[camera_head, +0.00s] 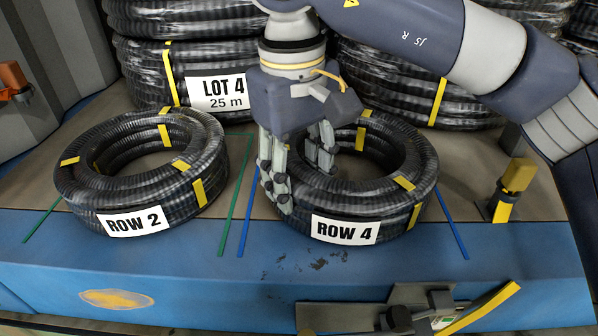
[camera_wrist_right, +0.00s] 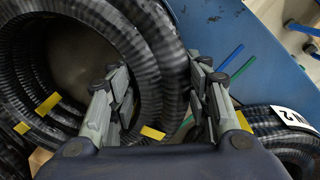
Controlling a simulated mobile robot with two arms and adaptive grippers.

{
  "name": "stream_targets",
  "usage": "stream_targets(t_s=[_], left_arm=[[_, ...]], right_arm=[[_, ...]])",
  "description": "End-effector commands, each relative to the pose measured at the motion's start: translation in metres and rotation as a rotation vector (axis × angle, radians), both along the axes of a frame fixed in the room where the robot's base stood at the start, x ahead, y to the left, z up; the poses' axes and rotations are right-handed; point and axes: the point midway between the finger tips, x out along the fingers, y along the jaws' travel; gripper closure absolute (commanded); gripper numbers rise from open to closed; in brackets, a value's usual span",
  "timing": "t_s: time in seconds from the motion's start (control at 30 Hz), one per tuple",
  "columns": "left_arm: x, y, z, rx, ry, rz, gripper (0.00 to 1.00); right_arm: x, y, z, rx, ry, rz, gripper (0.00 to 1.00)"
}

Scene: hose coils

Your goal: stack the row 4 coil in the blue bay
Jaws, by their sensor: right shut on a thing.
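The row 4 coil (camera_head: 415,165), black ribbed hose with yellow bands and a white "ROW 4" label, lies flat between two blue lines (camera_head: 452,222) marking the blue bay in the head view. Whether its underside touches the deck, I cannot tell. My right gripper (camera_head: 303,188) reaches down from above, shut on the coil's left side, one finger outside and one in the hole. In the right wrist view the coil wall (camera_wrist_right: 150,70) passes between the fingers (camera_wrist_right: 160,88). My left gripper is not in view.
The row 2 coil (camera_head: 75,185) sits to the left between green lines (camera_head: 40,218); its label shows in the wrist view (camera_wrist_right: 295,118). Larger wrapped coils (camera_head: 140,65) with a "LOT 4" label stand behind. A yellow-topped post (camera_head: 518,175) stands right. The blue deck edge (camera_head: 220,285) is in front.

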Motion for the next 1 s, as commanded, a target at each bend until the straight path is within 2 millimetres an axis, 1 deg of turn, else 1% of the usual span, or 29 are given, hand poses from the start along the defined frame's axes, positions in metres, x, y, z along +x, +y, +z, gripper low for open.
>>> stream_targets(t_s=[0.47, 0.5, 0.57, 1.0], left_arm=[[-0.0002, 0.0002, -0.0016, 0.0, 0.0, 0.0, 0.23], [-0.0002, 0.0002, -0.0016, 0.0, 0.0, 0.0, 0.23], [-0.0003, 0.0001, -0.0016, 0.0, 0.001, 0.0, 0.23], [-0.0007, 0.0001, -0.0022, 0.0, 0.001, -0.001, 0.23]], right_arm=[[0.0002, -0.0003, -0.0014, 0.0, -0.003, -0.001, 1.0], [0.0002, -0.0002, -0.0015, 0.0, -0.003, 0.0, 0.46], [0.0002, -0.0002, -0.0017, 0.0, -0.003, 0.0, 0.33], [-0.0002, 0.0001, -0.0039, 0.0, 0.002, 0.0, 0.32]])
